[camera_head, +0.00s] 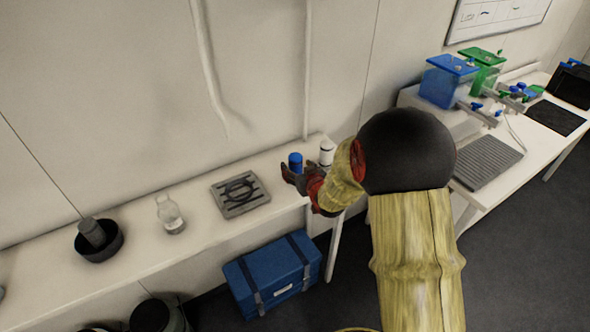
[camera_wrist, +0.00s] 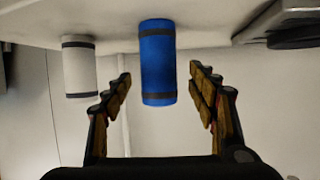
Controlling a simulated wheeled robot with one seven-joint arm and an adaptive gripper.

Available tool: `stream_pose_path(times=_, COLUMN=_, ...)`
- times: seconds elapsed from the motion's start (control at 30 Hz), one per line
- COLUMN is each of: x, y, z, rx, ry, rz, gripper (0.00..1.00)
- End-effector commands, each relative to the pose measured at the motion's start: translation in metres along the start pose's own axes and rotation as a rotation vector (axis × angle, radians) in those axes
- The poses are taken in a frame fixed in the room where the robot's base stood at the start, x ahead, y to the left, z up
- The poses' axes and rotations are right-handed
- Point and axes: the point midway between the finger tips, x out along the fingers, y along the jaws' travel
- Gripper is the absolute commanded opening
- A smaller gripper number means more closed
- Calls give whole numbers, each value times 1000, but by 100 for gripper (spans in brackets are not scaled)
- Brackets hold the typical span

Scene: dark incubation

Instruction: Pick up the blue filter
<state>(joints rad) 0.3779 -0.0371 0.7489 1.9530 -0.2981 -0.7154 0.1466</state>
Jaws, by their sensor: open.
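The blue filter (camera_head: 295,162) is a small blue cylinder standing on the white bench near its right end. In the wrist view the blue filter (camera_wrist: 157,62) has dark bands near both ends and shows upside down, between and just beyond the fingertips. My gripper (camera_head: 302,180) is beside the filter at the bench edge. In the wrist view my gripper (camera_wrist: 160,75) is open, with one finger on each side of the filter and visible gaps to it. Nothing is held. A white cylinder (camera_head: 326,152) with dark bands stands right of the blue filter.
The white cylinder also shows left of the filter in the wrist view (camera_wrist: 79,68). A grey slotted plate (camera_head: 240,194), a clear bottle (camera_head: 170,214) and a black bowl (camera_head: 99,241) stand along the white bench (camera_head: 140,270). A blue case (camera_head: 272,275) is below it.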

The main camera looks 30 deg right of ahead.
Motion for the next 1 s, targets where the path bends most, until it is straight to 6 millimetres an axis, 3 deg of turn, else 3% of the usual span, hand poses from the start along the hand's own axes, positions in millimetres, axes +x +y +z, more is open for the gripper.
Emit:
stream_pose_path(times=0.2, x=27, y=1, z=1, rx=-1, ry=1, rz=-1, gripper=58)
stream_pose_path(times=0.5, x=30, y=1, z=0, rx=0, ry=1, rz=0, gripper=58)
stream_pose_path(times=1.0, x=30, y=1, z=0, rx=0, ry=0, rz=0, gripper=30)
